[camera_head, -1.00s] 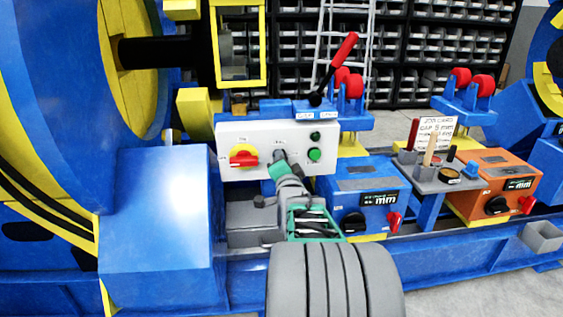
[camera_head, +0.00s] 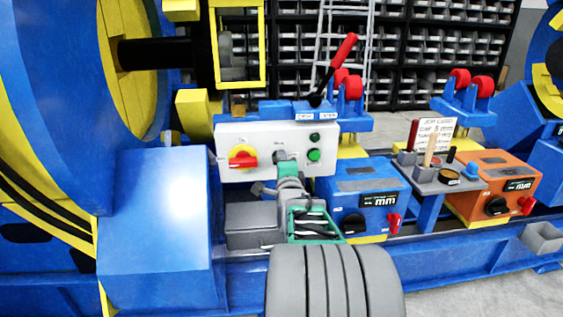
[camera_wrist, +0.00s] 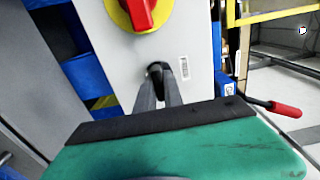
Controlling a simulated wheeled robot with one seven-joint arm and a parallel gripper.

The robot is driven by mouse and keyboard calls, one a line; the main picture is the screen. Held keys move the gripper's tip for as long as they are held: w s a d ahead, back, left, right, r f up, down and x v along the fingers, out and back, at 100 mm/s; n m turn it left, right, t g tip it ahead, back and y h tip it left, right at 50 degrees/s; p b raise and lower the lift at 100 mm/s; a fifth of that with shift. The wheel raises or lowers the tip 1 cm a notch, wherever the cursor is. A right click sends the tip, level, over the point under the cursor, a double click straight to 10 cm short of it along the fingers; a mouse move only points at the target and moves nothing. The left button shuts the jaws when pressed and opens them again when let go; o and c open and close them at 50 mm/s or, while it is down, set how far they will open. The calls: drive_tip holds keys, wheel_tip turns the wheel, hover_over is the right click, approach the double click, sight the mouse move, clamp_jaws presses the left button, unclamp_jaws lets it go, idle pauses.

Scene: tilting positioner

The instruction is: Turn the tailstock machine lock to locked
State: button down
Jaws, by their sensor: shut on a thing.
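A light grey control panel (camera_head: 230,137) stands in front of me, with a red rotary switch on a yellow disc (camera_head: 243,156) at its left and green buttons (camera_head: 314,155) at its right. Between them is a small black knob (camera_wrist: 156,68), which I take to be the lock; its label is too small to read. My gripper (camera_wrist: 158,82) is shut on this knob, a finger on each side. In the head view my gripper (camera_head: 281,157) hides most of the knob. The knob's exact setting cannot be told.
A black lever with a red grip (camera_head: 345,48) rises above the panel. A blue box with a display (camera_head: 360,185) stands right of my arm, and an orange box (camera_head: 495,180) farther right. A large blue housing (camera_head: 160,220) stands close on the left.

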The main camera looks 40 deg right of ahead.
idle(0.3)
drive_tip(key=c, duration=1.5)
unclamp_jaws()
drive_tip(key=shift+o, duration=0.2)
drive_tip(key=p+v, duration=0.1)
drive_tip(key=v, duration=0.6)
drive_tip(key=shift+s+a+p, duration=0.25)
drive_tip(key=shift+s+p, duration=0.05)
drive_tip(key=shift+p, duration=0.1)
